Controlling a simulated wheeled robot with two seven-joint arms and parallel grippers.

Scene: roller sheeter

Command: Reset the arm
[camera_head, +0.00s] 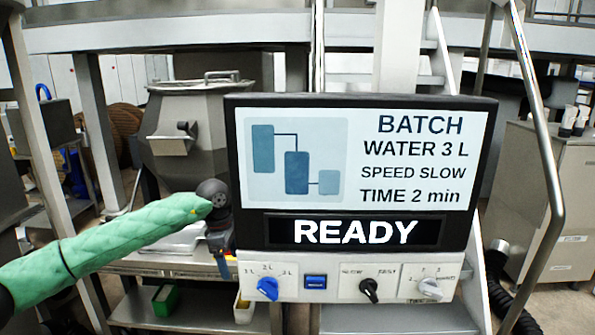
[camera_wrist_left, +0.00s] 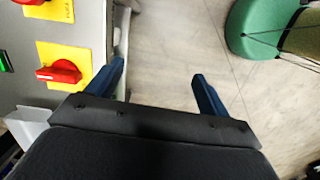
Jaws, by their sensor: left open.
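My left arm comes in from the left in a green sleeve, and its wrist bends down beside the left edge of the control panel (camera_head: 483,150). My left gripper (camera_head: 222,262) points down next to the panel's lower left corner, small and partly hidden. In the left wrist view the left gripper (camera_wrist_left: 160,88) has its two blue fingers wide apart with only floor between them. It holds nothing. My right gripper is in neither view.
The panel's screen reads READY, above a blue knob (camera_head: 267,288), a black knob (camera_head: 370,289) and a white knob (camera_head: 430,289). A red knob (camera_wrist_left: 60,72) on a yellow plate is close left of the fingers. Open floor (camera_wrist_left: 170,40) lies below. A metal hopper (camera_head: 185,125) stands behind.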

